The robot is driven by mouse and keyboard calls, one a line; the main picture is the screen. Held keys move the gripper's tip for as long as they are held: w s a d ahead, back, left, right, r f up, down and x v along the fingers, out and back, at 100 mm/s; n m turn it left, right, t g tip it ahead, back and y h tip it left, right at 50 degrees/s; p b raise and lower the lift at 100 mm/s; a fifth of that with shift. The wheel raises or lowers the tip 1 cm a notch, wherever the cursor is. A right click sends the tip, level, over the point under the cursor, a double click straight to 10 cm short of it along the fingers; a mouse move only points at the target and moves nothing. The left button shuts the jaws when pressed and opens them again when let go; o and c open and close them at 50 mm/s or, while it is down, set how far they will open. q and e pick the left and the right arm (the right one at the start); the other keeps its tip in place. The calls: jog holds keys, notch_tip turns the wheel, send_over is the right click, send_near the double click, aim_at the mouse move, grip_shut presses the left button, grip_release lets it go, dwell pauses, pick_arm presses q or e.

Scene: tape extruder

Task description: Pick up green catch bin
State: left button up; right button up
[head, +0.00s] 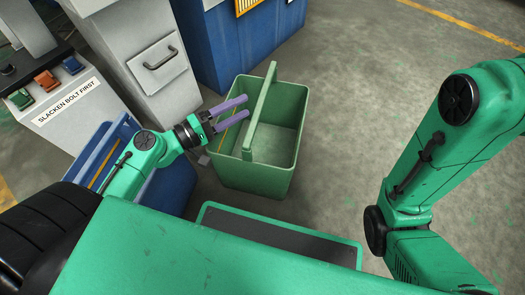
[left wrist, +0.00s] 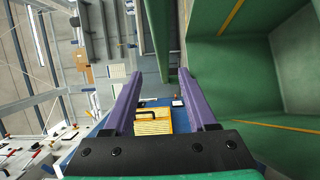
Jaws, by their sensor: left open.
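The green catch bin (head: 258,178) stands upright on the floor, open at the top and looking empty inside. A flat green handle bar (head: 262,105) spans its top. In the left wrist view the bin's inside (left wrist: 235,75) fills the right side, and a narrow green bar (left wrist: 157,35), seemingly the handle, shows beyond the fingertips. My left gripper (head: 246,106) has purple fingers, open and empty, over the bin's left rim and pointing at the handle. The fingers (left wrist: 159,74) also show in the left wrist view. Whether they touch the handle is unclear. My right gripper is out of view.
A grey machine cabinet (head: 160,90) with a black pull handle stands left of the bin, beside a panel labelled "SLACKEN BOLT FIRST" (head: 68,102). A blue bin (head: 175,185) sits near my left forearm. A blue cabinet (head: 240,45) stands behind. Floor (head: 355,110) to the right is clear.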

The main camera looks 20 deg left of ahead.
aim_at(262, 97)
pick_arm(q)
jog(key=x, duration=0.6)
jog(key=shift+w+d+f, duration=0.1)
jog(key=shift+d+f, duration=0.05)
jog(key=shift+d, duration=0.15)
jog(key=shift+w+d+f, duration=0.1)
jog(key=shift+w+d, duration=0.05)
grip_shut()
dwell(0.8)
